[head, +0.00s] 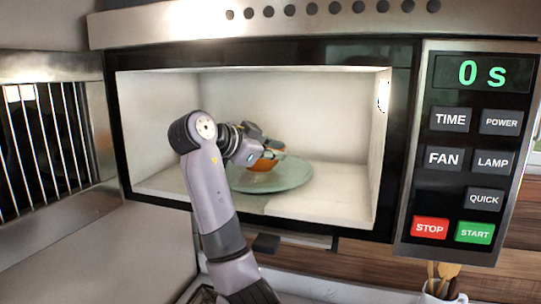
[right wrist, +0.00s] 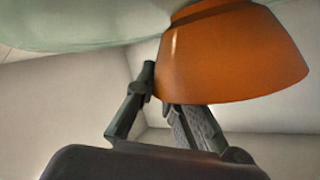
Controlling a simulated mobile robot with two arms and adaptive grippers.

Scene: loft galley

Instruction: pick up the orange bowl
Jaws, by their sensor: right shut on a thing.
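The orange bowl (head: 262,165) is inside the open microwave, over the glass turntable plate (head: 290,178). In the head view it is partly hidden by my right gripper (head: 272,150), which reaches into the cavity from the left. In the right wrist view the orange bowl (right wrist: 235,55) fills the upper right, and the picture is upside down, with the plate (right wrist: 80,25) along the top. The fingers of my right gripper (right wrist: 165,95) are at the bowl's rim and shut on it. Whether the bowl touches the plate is unclear. My left gripper is not in view.
The microwave's door (head: 50,150) stands open at the left. The control panel (head: 468,150) at the right reads 0 s. The cavity's right wall (head: 372,150) bounds the space beside the plate. Wooden utensils (head: 446,275) stand in a holder at the lower right.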

